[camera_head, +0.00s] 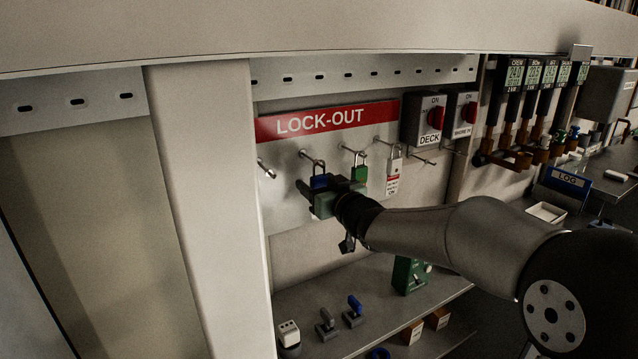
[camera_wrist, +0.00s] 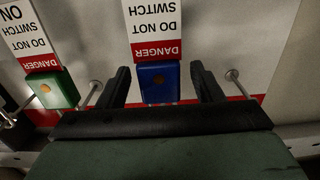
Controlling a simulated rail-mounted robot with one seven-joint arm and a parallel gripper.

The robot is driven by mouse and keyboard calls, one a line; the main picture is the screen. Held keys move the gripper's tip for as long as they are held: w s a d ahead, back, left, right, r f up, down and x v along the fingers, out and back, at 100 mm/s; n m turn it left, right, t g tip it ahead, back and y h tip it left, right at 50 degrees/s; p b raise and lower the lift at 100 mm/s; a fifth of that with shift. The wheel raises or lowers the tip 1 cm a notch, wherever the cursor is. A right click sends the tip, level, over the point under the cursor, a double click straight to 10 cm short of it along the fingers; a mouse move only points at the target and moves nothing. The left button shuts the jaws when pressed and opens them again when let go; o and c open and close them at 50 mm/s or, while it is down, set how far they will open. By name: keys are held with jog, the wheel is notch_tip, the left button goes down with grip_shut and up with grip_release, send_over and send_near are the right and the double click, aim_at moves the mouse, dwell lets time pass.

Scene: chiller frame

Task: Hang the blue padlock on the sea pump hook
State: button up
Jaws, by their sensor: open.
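The blue padlock (camera_head: 319,181) hangs by its shackle on a hook of the LOCK-OUT board in the head view, partly hidden by my gripper (camera_head: 318,192). In the wrist view the blue padlock (camera_wrist: 158,84) shows with a red and white DANGER tag. My gripper (camera_wrist: 160,72) is open, with one black finger on each side of the padlock; I cannot tell whether either finger touches it. A row of hooks (camera_head: 304,153) runs below the red LOCK-OUT strip (camera_head: 322,119). I cannot read which one is the sea pump hook.
A green padlock (camera_head: 360,174) and a tagged padlock (camera_head: 394,168) hang just to the right. A bare hook (camera_head: 266,168) is at the left end. Switch boxes (camera_head: 423,118) stand right of the board. The shelf below (camera_head: 345,290) holds small items.

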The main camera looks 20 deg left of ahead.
jog(key=c, duration=1.2)
jog(key=shift+o, duration=0.2)
jog(key=shift+r, duration=0.1)
jog(key=shift+r, duration=0.6)
jog(key=b+v, duration=0.2)
jog(key=v, duration=1.6)
